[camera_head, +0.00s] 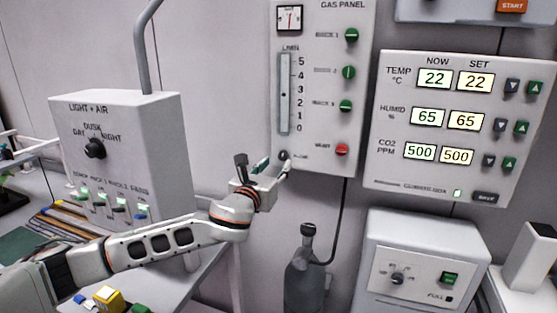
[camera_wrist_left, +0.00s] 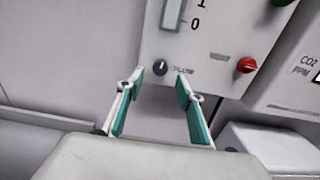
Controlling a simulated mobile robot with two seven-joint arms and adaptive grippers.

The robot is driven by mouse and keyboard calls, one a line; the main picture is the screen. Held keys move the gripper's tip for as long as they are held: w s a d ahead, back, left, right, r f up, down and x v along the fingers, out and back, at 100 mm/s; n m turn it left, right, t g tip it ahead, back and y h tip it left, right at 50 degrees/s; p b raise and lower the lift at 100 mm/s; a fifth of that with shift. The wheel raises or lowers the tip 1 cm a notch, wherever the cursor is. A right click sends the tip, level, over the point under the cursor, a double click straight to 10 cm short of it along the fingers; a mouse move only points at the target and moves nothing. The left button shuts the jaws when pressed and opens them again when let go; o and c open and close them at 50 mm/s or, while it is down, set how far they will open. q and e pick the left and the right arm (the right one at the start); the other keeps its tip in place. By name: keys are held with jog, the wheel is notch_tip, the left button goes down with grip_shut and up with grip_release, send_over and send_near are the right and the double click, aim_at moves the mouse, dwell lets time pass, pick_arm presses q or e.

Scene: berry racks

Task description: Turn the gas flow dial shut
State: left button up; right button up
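The gas flow dial is a small dark knob with a pale pointer line, at the lower left of the gas panel (camera_head: 318,60). In the left wrist view the dial (camera_wrist_left: 160,68) shows whole, its line roughly upright, with the FLOW label at its right. In the head view the dial (camera_head: 283,155) is partly covered by a fingertip. My left gripper (camera_head: 275,165) is open just in front of and below the dial. In the wrist view its two teal-padded fingers (camera_wrist_left: 160,82) stand apart on either side below the dial, with nothing between them. My right gripper is out of view.
The red knob (camera_head: 341,150) sits right of the dial, and green rack knobs (camera_head: 346,105) line the panel above. The flow tube (camera_head: 284,95) is above the dial. A gas bottle (camera_head: 306,270) and a white box (camera_head: 425,265) stand below. The light box (camera_head: 120,150) is left.

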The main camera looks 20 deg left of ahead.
aim_at(282, 158)
pick_arm(q)
jog(key=shift+w+d, duration=0.1)
jog(key=shift+w, duration=2.35)
grip_shut()
